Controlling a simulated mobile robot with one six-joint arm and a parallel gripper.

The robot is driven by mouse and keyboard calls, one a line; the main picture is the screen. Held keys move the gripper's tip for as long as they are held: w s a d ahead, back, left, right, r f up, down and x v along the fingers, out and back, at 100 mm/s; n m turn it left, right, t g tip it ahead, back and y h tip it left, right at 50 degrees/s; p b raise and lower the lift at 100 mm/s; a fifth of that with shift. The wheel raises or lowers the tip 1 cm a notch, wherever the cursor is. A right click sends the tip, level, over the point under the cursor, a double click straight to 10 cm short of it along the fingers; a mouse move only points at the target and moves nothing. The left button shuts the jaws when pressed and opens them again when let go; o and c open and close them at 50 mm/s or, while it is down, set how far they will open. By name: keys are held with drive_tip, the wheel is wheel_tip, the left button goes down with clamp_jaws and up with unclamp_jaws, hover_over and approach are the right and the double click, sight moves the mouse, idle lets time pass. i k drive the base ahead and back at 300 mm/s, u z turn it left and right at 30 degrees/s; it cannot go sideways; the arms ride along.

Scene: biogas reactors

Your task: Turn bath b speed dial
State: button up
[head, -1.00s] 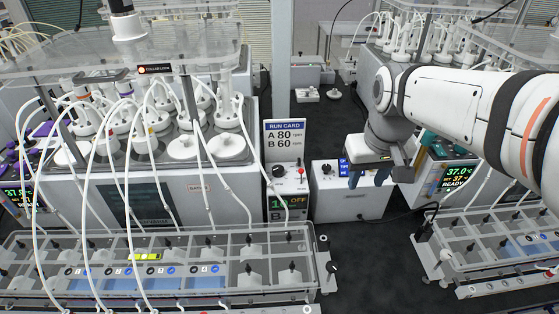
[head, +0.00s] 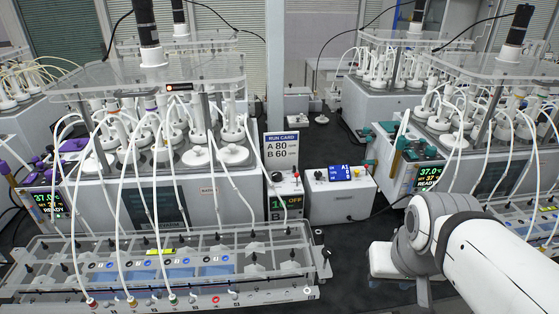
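The speed control box (head: 284,187) stands at the right end of the left bath, below the run card. It has a black round dial (head: 278,175) and a red knob beside it. Its green and orange display (head: 284,204) shows "OFF" and a large B, partly covered by a tube; the rest is too small to read surely. The run card (head: 281,147) reads A 80, B 60. My arm comes in at the lower right, clear of the box and dial. My gripper's fingers do not show.
A white box (head: 340,196) with a blue display stands right of the control box. Racks with tubes (head: 165,270) fill the front left. A second bath with a 37.0 display (head: 428,178) is at right. Dark bench between is partly free.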

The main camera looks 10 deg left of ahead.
sight(277, 177)
drive_tip(key=u, duration=1.55)
drive_tip(key=k, duration=0.55)
drive_tip(key=z, duration=0.8)
drive_tip(key=i, duration=1)
drive_tip(key=u, duration=0.1)
